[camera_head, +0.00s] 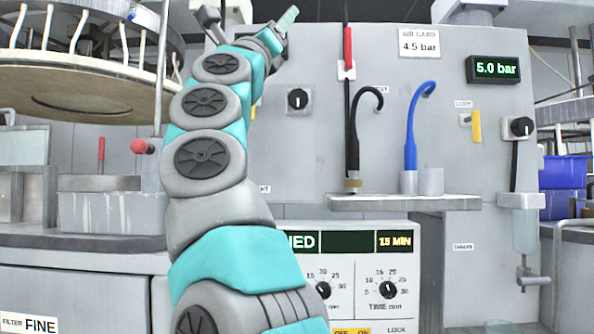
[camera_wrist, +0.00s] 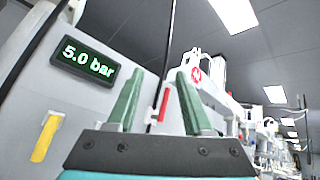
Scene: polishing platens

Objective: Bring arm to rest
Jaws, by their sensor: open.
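My arm (camera_head: 222,185) is raised in front of the grey machine panel in the head view, and it hides part of the panel. My gripper (camera_head: 286,19) is at the top of the head view, high above the panel's small shelf. In the wrist view my gripper (camera_wrist: 157,88) shows two green fingers spread apart, with nothing between them. The wrist view looks upward past the fingers to ceiling lights and machines.
A shelf (camera_head: 405,203) on the panel carries a black hooked hose (camera_head: 353,140) and a blue hooked hose (camera_head: 411,130). The pressure display (camera_head: 495,68) reads 5.0 bar. A large round platen (camera_head: 85,88) hangs at the upper left, and a blue bin (camera_head: 563,172) stands at right.

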